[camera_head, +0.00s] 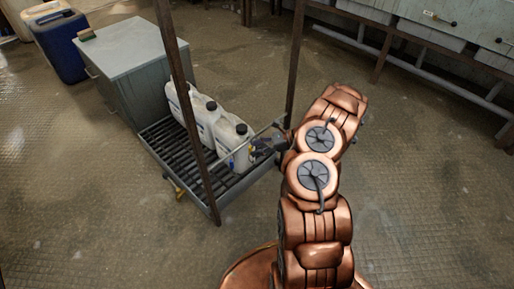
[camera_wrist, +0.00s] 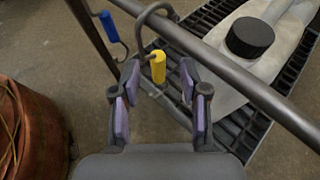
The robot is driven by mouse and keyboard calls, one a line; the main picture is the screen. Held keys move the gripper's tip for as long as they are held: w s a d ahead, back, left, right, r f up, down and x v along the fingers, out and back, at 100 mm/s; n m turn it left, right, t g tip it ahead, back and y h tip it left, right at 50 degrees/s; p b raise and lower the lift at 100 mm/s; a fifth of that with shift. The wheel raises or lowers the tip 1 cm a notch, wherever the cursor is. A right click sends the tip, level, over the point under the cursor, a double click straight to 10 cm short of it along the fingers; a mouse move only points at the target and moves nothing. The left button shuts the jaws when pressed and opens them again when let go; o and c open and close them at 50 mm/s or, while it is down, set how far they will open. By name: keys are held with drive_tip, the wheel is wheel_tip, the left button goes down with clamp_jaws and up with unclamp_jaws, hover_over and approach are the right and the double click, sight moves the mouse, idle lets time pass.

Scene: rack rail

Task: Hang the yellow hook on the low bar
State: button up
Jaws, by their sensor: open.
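The yellow hook (camera_wrist: 158,66) has a yellow grip and a grey curved wire. In the wrist view its grip is between the two fingers of my gripper (camera_wrist: 160,88), near the fingertips, with gaps on both sides. The fingers are open. The wire curves up and over the grey bar (camera_wrist: 225,72), and the hook appears to hang from it. In the head view my gripper (camera_head: 258,147) is at the rack's right end, small and partly hidden by my arm.
A blue hook (camera_wrist: 109,26) is left of the yellow one. White jugs (camera_head: 232,141) with black caps stand on the slatted rack shelf (camera_head: 165,140), close behind the bar. Dark rack posts (camera_head: 191,105) rise nearby. A rusty drum (camera_wrist: 30,130) is at left in the wrist view.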

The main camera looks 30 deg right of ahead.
drive_tip(key=v, duration=1.2)
drive_tip(key=s+a+r+n+g+p, duration=0.2)
drive_tip(key=a+r+n+g+p, duration=0.4)
drive_tip(key=a+r, duration=1)
drive_tip(key=s+a+r+n+g+p, duration=0.2)
drive_tip(key=a+r+n+p, duration=0.8)
drive_tip(key=r, duration=1)
drive_tip(key=s+a+r+n+g+h+p, duration=0.25)
drive_tip(key=s+a+r+h+p, duration=0.45)
drive_tip(key=s+r, duration=0.6)
drive_tip(key=s+d+r+n+t+h+p, duration=0.1)
drive_tip(key=s+r+n+h+p, duration=0.1)
drive_tip(key=s+r+p, duration=0.2)
drive_tip(key=s+d+r+n+h+p, duration=0.2)
drive_tip(key=s+r+p, duration=0.3)
drive_tip(key=s, duration=0.5)
drive_tip(key=shift+s+d+n+t+p, duration=0.25)
drive_tip(key=shift+n+t+p, duration=0.1)
drive_tip(key=shift+n+p, duration=0.5)
